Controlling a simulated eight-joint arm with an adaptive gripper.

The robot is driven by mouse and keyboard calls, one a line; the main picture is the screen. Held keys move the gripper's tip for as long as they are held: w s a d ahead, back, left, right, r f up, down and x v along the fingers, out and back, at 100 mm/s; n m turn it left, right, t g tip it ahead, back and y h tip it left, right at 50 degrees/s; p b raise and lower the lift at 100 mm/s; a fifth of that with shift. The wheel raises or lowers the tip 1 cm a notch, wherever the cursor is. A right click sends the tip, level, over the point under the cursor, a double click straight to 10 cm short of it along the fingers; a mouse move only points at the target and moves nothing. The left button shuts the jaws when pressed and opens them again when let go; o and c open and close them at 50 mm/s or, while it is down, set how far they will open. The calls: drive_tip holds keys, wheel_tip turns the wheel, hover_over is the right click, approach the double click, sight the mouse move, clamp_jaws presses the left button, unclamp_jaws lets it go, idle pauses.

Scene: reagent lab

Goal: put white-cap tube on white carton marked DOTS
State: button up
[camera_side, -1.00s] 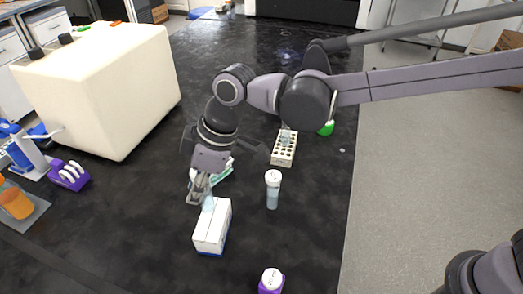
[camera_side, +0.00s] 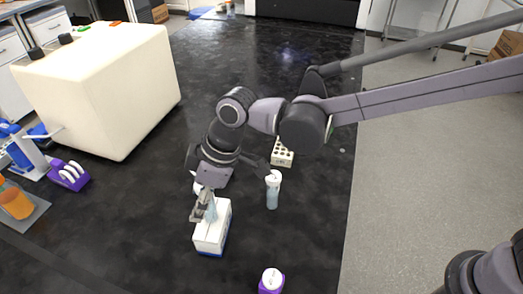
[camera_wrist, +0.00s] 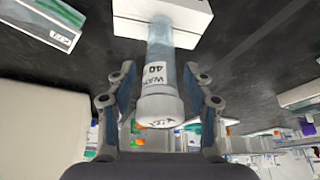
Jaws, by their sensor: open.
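The white-cap tube (camera_wrist: 160,75) is pale blue, with a label reading roughly "WATER 40". In the wrist view it lies between the two fingers of my gripper (camera_wrist: 162,95), with gaps at its sides, so the gripper is open around it. The tube's far end meets a white carton (camera_wrist: 130,27). In the side view my gripper (camera_side: 204,209) is over the far-left end of the white carton with a blue base (camera_side: 212,237), and the tube (camera_side: 212,211) appears to stand upright on its top. No DOTS marking is readable.
A white-capped bottle (camera_side: 272,190) stands right of the carton, and a tube rack (camera_side: 282,154) is behind it. A purple-based item with a white cap (camera_side: 271,280) is at the front. A large cream box (camera_side: 95,90) stands at the left.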

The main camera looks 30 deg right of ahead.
drive_tip(key=v, duration=1.2)
drive_tip(key=d+r+m+t, duration=0.15)
drive_tip(key=d+m, duration=0.25)
drive_tip(key=d, duration=0.9)
drive_tip(key=s+d+f+m+t+h, duration=0.1)
drive_tip(key=s+d+f+m, duration=0.1)
drive_tip(key=d, duration=0.6)
drive_tip(key=s+d+f+m+t+h, duration=0.1)
drive_tip(key=s+d+f+m, duration=0.2)
drive_tip(key=d, duration=0.5)
drive_tip(key=s+d+f+m+t+h, duration=0.2)
drive_tip(key=s+d+m, duration=0.1)
drive_tip(key=d, duration=0.5)
drive_tip(key=shift+s+f+m, duration=0.25)
drive_tip(key=shift+f+m, duration=0.15)
drive_tip(key=shift+m, duration=0.3)
